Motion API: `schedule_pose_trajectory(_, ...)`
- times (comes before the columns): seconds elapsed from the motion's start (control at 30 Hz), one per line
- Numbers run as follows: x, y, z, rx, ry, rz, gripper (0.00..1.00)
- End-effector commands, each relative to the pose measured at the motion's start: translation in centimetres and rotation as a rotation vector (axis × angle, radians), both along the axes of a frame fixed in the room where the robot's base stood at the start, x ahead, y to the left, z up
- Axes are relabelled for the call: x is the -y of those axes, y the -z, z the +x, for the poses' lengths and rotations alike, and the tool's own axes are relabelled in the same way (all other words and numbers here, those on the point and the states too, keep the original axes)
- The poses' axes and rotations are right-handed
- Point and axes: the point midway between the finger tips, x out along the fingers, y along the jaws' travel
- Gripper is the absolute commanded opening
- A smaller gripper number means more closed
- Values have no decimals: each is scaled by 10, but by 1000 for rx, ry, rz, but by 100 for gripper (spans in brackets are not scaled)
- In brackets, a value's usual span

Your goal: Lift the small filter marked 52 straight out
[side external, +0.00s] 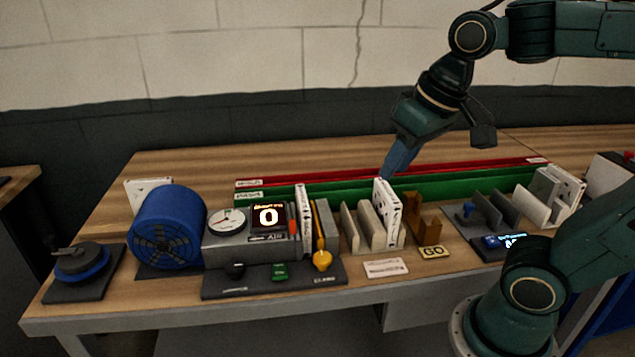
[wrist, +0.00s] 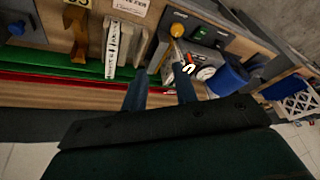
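Several thin white boxed filters are in view; I cannot read a 52 on any of them. One patterned filter (side external: 388,207) stands upright in the cream slotted rack (side external: 352,228); it also shows in the wrist view (wrist: 112,45). Another filter (side external: 303,217) stands upright in the grey tester (side external: 228,250). More filters (side external: 570,187) stand in the rack at the far right. My gripper (side external: 389,172) is above the green and red rails behind the cream rack, apart from the filters. In the wrist view its two blue fingers (wrist: 162,84) are spread with nothing between them.
A dial and a display showing 0 (side external: 268,217) are on the tester, with a yellow knob (side external: 322,260) in front. A blue fan drum (side external: 168,228) stands left. Green rail (side external: 340,190) runs behind.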

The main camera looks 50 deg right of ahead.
Motion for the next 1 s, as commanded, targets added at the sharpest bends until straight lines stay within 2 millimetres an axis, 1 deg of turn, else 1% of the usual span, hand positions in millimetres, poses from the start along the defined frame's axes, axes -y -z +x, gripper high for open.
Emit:
schedule_pose_trajectory(0.03,1,-2,11,-22,26,9,29)
schedule_pose_trajectory(0.2,2,-9,43,-84,121,42,29)
schedule_pose_trajectory(0.47,5,-9,94,-179,270,79,29)
schedule_pose_trajectory(0.67,8,0,135,-249,388,101,29)
schedule_pose_trajectory(0.8,10,10,162,-297,468,110,29)
schedule_pose_trajectory(0.9,12,18,178,-326,522,114,29)
schedule_pose_trajectory(1.0,13,24,190,-347,561,116,29)
